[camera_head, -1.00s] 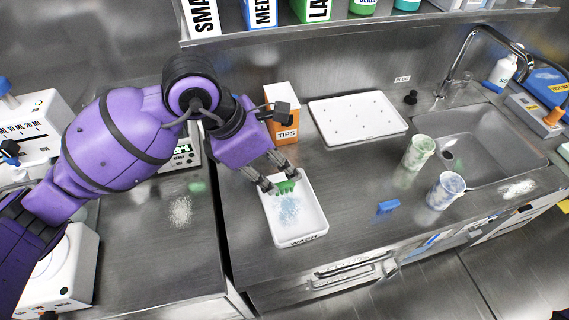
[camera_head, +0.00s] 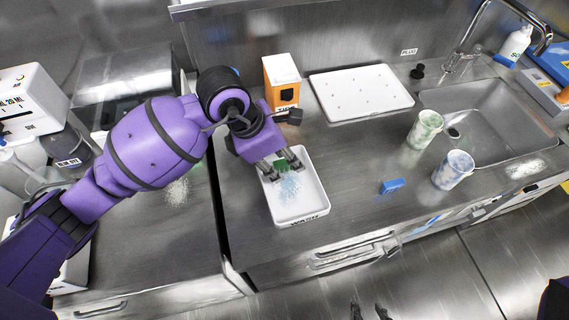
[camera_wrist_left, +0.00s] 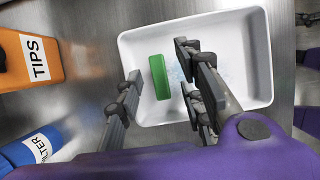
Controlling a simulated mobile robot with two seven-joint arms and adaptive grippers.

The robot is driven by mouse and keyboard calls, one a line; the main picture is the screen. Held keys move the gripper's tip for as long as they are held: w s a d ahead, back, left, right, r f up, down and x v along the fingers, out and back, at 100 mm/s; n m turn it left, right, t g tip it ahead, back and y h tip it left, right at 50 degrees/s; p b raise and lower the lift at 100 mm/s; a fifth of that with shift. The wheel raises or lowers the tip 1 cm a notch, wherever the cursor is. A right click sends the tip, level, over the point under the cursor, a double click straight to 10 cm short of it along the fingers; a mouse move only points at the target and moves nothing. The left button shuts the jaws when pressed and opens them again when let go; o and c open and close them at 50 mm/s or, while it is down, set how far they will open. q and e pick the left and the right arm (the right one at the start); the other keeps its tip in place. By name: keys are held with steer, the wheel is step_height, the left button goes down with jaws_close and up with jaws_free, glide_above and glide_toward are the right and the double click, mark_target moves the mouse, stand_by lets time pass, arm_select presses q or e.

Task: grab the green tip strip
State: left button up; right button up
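The green tip strip (camera_head: 281,165) lies in the far part of the white wash tray (camera_head: 315,207). In the left wrist view the strip (camera_wrist_left: 160,77) lies flat on the tray floor near its left wall. My left gripper (camera_head: 282,168) is over the tray's far end. In the left wrist view its fingers (camera_wrist_left: 160,92) are apart, one on each side of the strip, with clear gaps. Whether the fingertips are down at strip height is hard to tell. My right gripper (camera_head: 369,311) shows only as two separated dark fingertips at the bottom edge, with nothing between them.
The orange tips box (camera_head: 272,72) stands just behind the tray, close to my left gripper. A white pegged tray (camera_head: 361,93), two cups (camera_head: 425,129) and a sink (camera_head: 487,121) are to the right. A blue strip (camera_head: 391,186) lies on clear counter right of the wash tray.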

arm_select(q)
jaws_close()
